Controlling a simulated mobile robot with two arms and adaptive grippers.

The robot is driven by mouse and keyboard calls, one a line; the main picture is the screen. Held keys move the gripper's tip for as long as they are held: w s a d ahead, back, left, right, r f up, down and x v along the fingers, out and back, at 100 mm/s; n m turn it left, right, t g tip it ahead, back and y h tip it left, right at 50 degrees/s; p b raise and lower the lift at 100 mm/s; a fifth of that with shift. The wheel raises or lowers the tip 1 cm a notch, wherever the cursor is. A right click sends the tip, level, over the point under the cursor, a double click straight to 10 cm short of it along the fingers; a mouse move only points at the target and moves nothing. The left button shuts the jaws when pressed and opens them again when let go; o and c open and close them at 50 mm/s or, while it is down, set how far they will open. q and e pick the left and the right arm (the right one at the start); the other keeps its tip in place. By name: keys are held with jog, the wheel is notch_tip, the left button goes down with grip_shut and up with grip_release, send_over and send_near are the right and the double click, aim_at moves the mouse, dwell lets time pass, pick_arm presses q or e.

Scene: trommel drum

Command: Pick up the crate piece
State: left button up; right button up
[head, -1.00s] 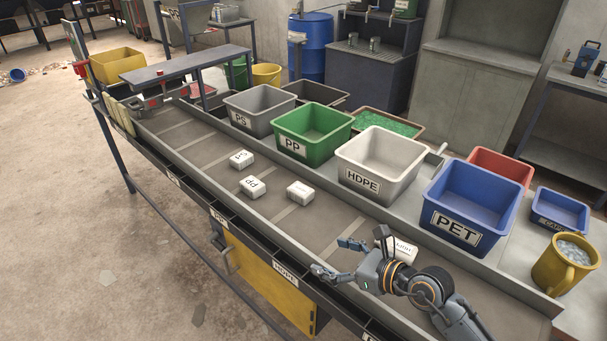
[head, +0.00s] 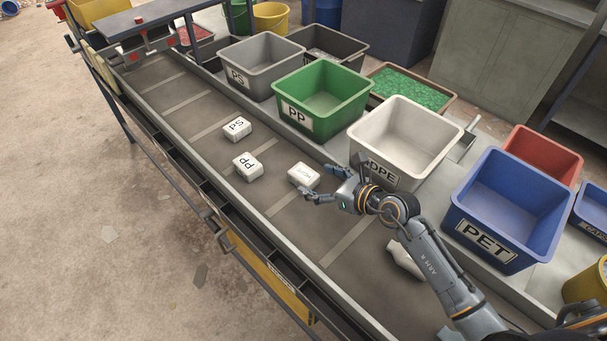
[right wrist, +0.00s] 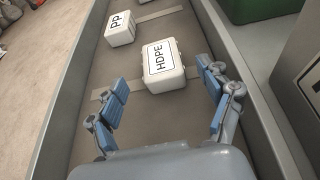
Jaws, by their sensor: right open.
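White block-shaped pieces lie on the grey conveyor belt (head: 350,240). None is labelled crate. The piece marked HDPE (head: 303,174) lies right in front of my right gripper (head: 316,182); it also shows in the right wrist view (right wrist: 165,65), flat and label up, just beyond and between the two blue-padded fingers. The right gripper is open and empty. The piece marked PP (head: 247,167) and the piece marked PS (head: 237,128) lie farther up the belt. Another white piece (head: 402,258) is partly hidden under my right arm. My left gripper is not in view.
Along the belt's far side stand bins: grey PS (head: 262,62), green PP (head: 321,97), white HDPE (head: 407,135) and blue PET (head: 507,210). A red bin (head: 543,155) is behind. The belt has raised side rails. The belt around the pieces is clear.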

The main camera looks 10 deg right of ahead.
aim_at(303, 176)
jog(key=shift+x, duration=0.95)
jog(key=x, duration=0.3)
jog(key=shift+w+f+p, duration=0.2)
jog(key=shift+f+p, duration=0.05)
jog(key=shift+p, duration=0.05)
jog(key=shift+w+a+f, duration=0.15)
jog(key=shift+w+a, duration=0.05)
jog(key=c, duration=1)
jog(key=shift+c, duration=1.2)
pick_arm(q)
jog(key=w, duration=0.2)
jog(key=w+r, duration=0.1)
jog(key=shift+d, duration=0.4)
